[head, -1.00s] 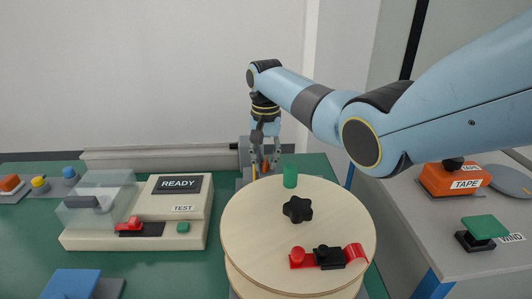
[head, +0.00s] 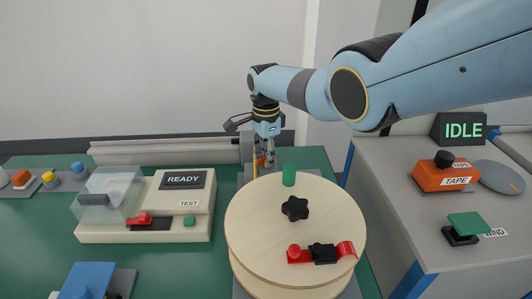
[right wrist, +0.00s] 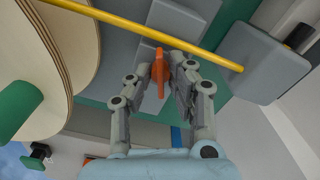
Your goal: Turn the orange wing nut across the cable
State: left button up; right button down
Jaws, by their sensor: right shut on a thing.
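The orange wing nut (right wrist: 158,74) stands between the fingertips of my right gripper (right wrist: 161,76) in the right wrist view. The gripper is shut on it. In that picture its long side runs nearly up and down, at an angle to the yellow cable (right wrist: 200,51), which passes just above it. In the head view my right gripper (head: 264,157) points down behind the wooden reel (head: 262,220). The wing nut is small there and mostly hidden by the fingers. My left gripper is not in view.
The wooden reel with a black star knob (head: 295,208) and green handle (head: 289,174) stands in front of the gripper. A tester reading READY (head: 183,180) is left. An orange tape unit (head: 444,176) and an IDLE display (head: 462,129) are right. A grey block (right wrist: 265,60) lies near the cable.

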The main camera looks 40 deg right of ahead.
jog(key=shift+w+r+m+p, duration=0.15)
jog(key=shift+m+p, duration=0.2)
jog(key=shift+m, duration=1.95)
jog(key=c, duration=1.2)
grip_release()
notch_tip(320, 180, up, 12)
